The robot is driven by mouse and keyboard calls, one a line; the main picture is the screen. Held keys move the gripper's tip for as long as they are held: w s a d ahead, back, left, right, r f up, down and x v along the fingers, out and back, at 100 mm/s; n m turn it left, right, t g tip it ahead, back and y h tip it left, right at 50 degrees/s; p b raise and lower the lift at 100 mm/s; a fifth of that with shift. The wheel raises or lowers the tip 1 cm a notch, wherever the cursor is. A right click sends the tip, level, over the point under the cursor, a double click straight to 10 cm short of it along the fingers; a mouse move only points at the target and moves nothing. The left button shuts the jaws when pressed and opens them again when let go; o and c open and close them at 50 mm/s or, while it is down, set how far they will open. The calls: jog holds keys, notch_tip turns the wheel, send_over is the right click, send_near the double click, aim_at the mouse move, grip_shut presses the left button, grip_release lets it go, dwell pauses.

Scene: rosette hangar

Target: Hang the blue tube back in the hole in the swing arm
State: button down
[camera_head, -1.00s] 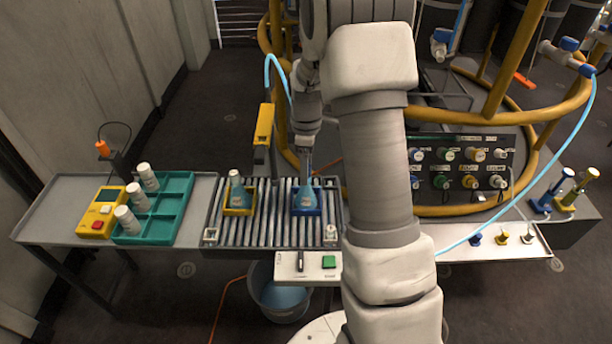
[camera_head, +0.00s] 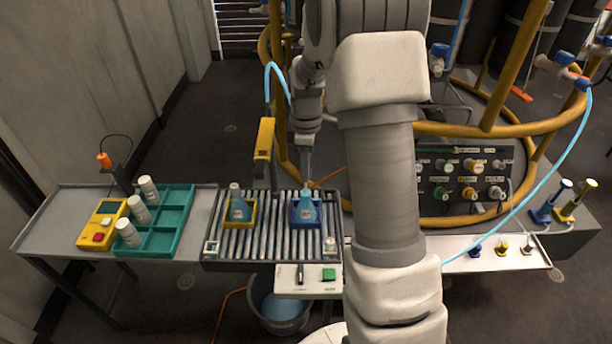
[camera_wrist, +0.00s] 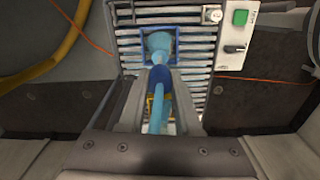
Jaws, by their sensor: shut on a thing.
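My gripper (camera_head: 308,150) is shut on the blue tube, above the conveyor. In the wrist view the tube (camera_wrist: 158,82) shows a dark blue collar between the fingers, with light blue hose running back from it. The hose (camera_head: 270,68) also arcs up behind the yellow swing arm (camera_head: 264,139) in the head view. The swing arm stands left of my gripper; its hole cannot be made out. Below my gripper, a flask of blue liquid (camera_head: 306,207) stands upright in a blue holder; it also shows in the wrist view (camera_wrist: 159,46). Whether the tube's lower end is inside the flask's neck is unclear.
A second flask in a yellow holder (camera_head: 239,211) stands left on the roller conveyor (camera_head: 272,235). Further left are a teal tray (camera_head: 177,221) with white bottles and a yellow meter (camera_head: 103,224). Yellow rails (camera_head: 470,130) and a valve panel stand right.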

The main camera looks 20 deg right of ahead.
notch_tip(320, 180, up, 26)
jog(key=p, duration=1.3)
jog(key=shift+r+p, duration=0.25)
jog(key=shift+p, duration=0.15)
dwell(0.5)
jog(key=a+f+p, duration=0.2)
jog(key=a+p, duration=0.2)
jog(key=a, duration=0.6)
jog(key=shift+f+p, duration=0.15)
jog(key=shift+p, duration=0.15)
dwell(0.3)
jog(key=shift+s+f, duration=0.1)
jog(key=shift+f, duration=0.3)
dwell(0.5)
